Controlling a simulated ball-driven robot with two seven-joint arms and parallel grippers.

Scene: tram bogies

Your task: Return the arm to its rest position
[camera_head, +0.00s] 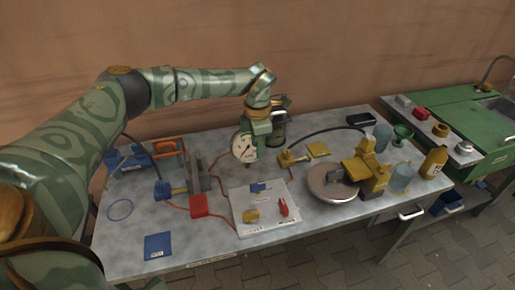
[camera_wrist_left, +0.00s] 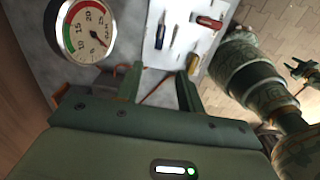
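My left arm reaches in from the left in the head view, across the back of the workbench. Its left gripper (camera_head: 259,150) points down above the bench, beside a round pressure gauge (camera_head: 243,147). In the left wrist view the two fingers of the left gripper (camera_wrist_left: 160,75) stand apart with nothing between them. The gauge (camera_wrist_left: 85,30) shows to the left of the fingers there, apart from them. Part of a green patterned arm, which looks like mine, shows at the right of the wrist view. A small claw-like shape (camera_wrist_left: 305,72) beside it is too small to read.
A white board (camera_head: 262,222) with small coloured items lies in front of the gripper. A round metal dish (camera_head: 333,184) and yellow machine (camera_head: 368,168) stand to the right. Bottles and a green funnel (camera_head: 402,135) are farther right.

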